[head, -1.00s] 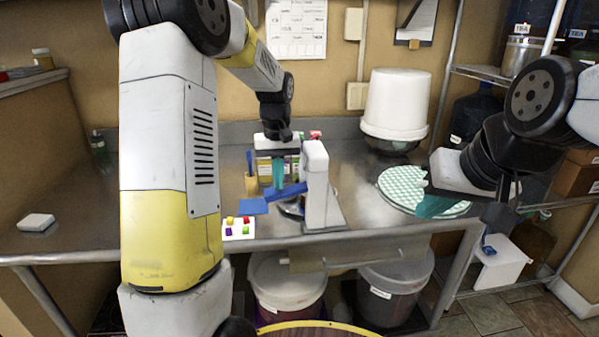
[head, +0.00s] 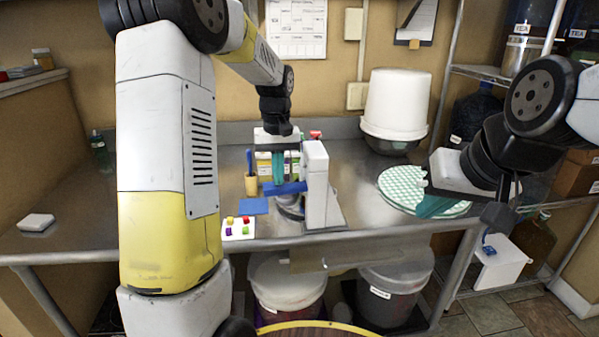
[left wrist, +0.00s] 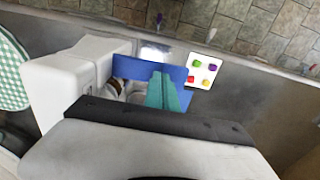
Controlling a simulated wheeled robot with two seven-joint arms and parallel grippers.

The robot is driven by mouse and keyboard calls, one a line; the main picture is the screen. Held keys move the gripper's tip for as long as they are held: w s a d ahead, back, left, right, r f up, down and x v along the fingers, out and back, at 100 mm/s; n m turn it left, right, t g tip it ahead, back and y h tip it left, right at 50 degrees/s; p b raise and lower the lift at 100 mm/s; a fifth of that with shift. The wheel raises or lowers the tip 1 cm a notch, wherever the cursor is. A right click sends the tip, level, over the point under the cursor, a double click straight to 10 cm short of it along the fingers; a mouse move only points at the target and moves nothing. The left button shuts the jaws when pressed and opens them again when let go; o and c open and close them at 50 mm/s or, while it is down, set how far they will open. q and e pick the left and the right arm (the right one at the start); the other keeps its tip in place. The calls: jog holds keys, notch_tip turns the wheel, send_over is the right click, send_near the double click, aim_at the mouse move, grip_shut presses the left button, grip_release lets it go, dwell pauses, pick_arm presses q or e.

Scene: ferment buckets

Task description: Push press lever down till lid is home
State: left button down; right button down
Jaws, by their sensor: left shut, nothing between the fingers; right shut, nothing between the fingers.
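The press is a white column (head: 316,188) on a flat base on the steel table. Its blue lever (head: 297,187) sticks out to the left, nearly level. A small jar (head: 291,205) is under the lever, mostly hidden; its lid's seating cannot be seen. My left gripper (head: 279,181) is shut and empty, its teal fingers pointing down at the lever. In the left wrist view the fingers (left wrist: 165,92) overlap the blue lever (left wrist: 135,70); contact is unclear. My right gripper (head: 434,206) is shut and empty by the green checked cloth, away from the press.
A wooden holder (head: 251,186) and small boxes (head: 264,166) stand behind. The green checked round cloth (head: 400,186) and a white bucket (head: 397,104) are to the right.

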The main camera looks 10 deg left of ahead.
pick_arm(q)
notch_tip(320, 180, up, 12)
jog(key=shift+r, duration=0.2)
dwell(1.4)
jog(key=s+d+f+m+t+h, duration=0.2)
jog(key=s+t, duration=0.4)
jog(key=s, duration=1.8)
jog(key=shift+s+f+m, duration=0.15)
jog(key=shift+m, duration=0.75)
jog(key=shift+d, duration=0.1)
